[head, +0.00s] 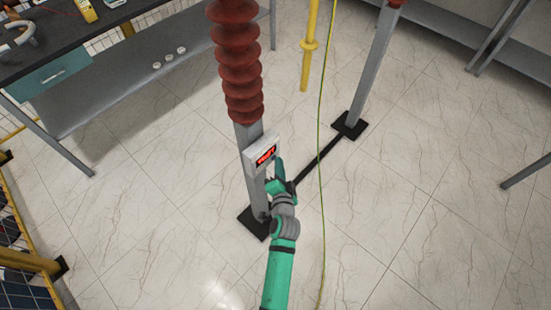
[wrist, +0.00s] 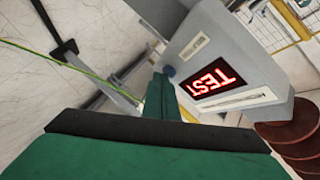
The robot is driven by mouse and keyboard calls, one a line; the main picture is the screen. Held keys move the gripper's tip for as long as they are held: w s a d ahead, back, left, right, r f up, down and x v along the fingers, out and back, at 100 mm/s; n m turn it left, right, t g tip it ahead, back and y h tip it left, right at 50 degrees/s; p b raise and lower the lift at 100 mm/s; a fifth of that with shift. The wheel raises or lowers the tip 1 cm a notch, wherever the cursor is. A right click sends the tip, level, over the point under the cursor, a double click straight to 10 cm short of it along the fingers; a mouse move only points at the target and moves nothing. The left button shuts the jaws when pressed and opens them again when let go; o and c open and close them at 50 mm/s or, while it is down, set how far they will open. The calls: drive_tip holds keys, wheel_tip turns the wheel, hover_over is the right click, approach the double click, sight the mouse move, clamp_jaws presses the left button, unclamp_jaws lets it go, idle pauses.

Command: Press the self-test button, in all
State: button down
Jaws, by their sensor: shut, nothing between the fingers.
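A grey box (head: 262,154) with a lit red display is fixed to the post under a red ribbed insulator. In the wrist view the box (wrist: 225,60) fills the upper right, and its display (wrist: 215,82) shows the word TEST upside down. A small round blue button (wrist: 169,71) sits on the box face beside the display. My gripper (head: 278,160) is shut and empty at the right side of the box. In the wrist view the tip of my gripper (wrist: 160,85) is right at the button; I cannot tell whether it touches.
The red insulator (head: 238,60) stands above the box on a grey post. A second post (head: 370,70) stands to the right, joined by a dark floor bar. A yellow-green cable (head: 321,130) hangs nearby. A workbench (head: 60,60) stands at upper left. The tiled floor at right is open.

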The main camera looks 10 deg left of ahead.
drive_tip(key=shift+d, duration=0.1)
idle(0.3)
drive_tip(key=shift+s+d, duration=0.5)
drive_tip(key=shift+d, duration=0.1)
drive_tip(key=s+d, duration=0.1)
drive_tip(key=d, duration=0.1)
drive_tip(key=s+d, duration=0.2)
idle(0.5)
idle(0.7)
